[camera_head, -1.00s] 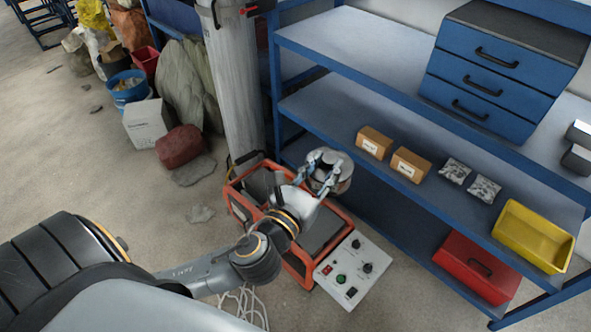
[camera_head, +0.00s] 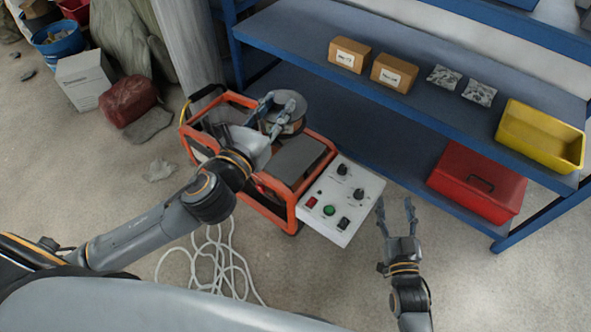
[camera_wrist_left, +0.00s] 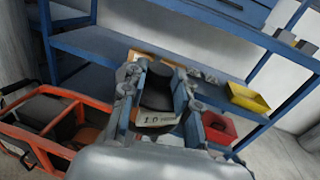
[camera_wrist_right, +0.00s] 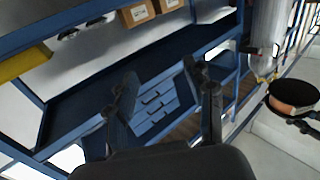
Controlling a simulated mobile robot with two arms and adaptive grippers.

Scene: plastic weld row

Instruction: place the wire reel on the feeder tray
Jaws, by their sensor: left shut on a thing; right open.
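The wire reel (camera_head: 286,108), with a grey flange and copper winding, is held above the orange-framed feeder (camera_head: 268,203). My left gripper (camera_head: 277,114) is shut on it, one finger on each side. A label marked 1.0 shows on the reel in the left wrist view (camera_wrist_left: 157,98). The reel also shows at the right edge of the right wrist view (camera_wrist_right: 292,98). A flat dark surface, perhaps the feeder tray (camera_head: 299,157), lies inside the orange frame, just in front of the reel. My right gripper (camera_head: 396,205) is open and empty, right of the control box.
A white control box (camera_head: 335,190) with knobs adjoins the feeder. White cable (camera_head: 215,265) lies coiled on the floor. Behind stands a blue shelf (camera_head: 300,40) with two cartons (camera_head: 394,73), two small bags and a yellow bin (camera_head: 540,135). A red case (camera_head: 475,183) sits low at right.

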